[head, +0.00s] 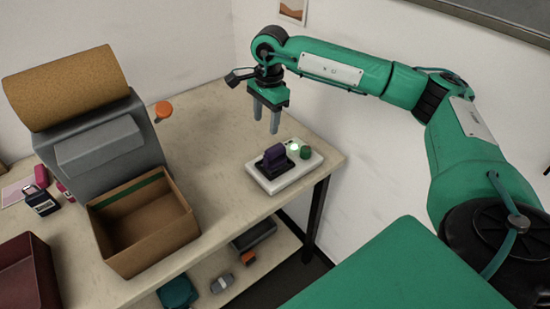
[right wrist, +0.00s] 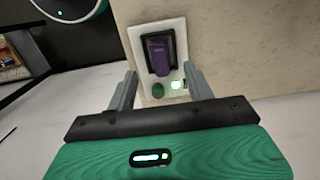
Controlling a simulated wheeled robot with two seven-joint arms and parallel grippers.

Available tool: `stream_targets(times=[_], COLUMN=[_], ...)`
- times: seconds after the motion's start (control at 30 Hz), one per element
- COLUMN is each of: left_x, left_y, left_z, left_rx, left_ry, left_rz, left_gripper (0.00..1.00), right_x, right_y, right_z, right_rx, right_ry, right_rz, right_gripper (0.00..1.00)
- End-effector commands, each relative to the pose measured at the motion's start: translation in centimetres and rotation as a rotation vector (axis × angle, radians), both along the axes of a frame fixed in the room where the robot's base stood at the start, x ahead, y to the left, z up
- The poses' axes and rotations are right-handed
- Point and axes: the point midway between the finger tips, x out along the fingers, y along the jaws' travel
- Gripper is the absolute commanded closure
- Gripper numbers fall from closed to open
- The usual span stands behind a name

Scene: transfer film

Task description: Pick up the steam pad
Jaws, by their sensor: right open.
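The steam pad, which I take to be the purple block (head: 275,156), stands on a dark plate on a white base (head: 287,181) near the table's right corner. The base also bears a green knob (head: 305,152) and a lit white spot. In the right wrist view the purple block (right wrist: 161,50) and base (right wrist: 135,42) lie beyond the fingertips. My right gripper (head: 266,128) is open and empty, pointing down, above and behind the block, not touching it. It also shows in the right wrist view (right wrist: 160,77). My left gripper is not in view.
An open cardboard box (head: 116,263) sits at the table's front edge. Behind it stands a grey machine (head: 140,130) with a cork roll (head: 66,88) on top. A maroon bin (head: 28,275) is at front left. The table (head: 210,150) between box and base is clear.

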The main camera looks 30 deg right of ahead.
Motion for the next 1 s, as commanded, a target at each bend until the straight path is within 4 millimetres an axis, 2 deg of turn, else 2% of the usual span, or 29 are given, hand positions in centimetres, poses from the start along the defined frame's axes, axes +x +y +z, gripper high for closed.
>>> stream_targets(times=[0.07,0.17,0.6,0.77,1.0], left_x=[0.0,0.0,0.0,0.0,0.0], left_y=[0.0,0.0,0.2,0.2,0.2], left_z=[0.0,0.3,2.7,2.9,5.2], left_rx=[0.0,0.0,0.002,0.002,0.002], left_ry=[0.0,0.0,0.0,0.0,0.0], left_rz=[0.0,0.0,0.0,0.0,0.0], left_gripper=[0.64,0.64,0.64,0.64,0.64], right_x=[0.0,-0.1,-0.1,-0.1,-0.1], right_y=[-1.7,-2.6,-2.5,-2.5,-2.7], right_z=[0.7,0.5,-6.8,-7.7,-10.0], right_rx=[-0.055,-0.082,-0.082,-0.079,-0.079], right_ry=[0.007,0.014,0.016,0.014,0.016], right_rz=[-0.006,-0.009,-0.008,-0.008,-0.01], right_gripper=[0.47,0.47,0.47,0.47,0.47])
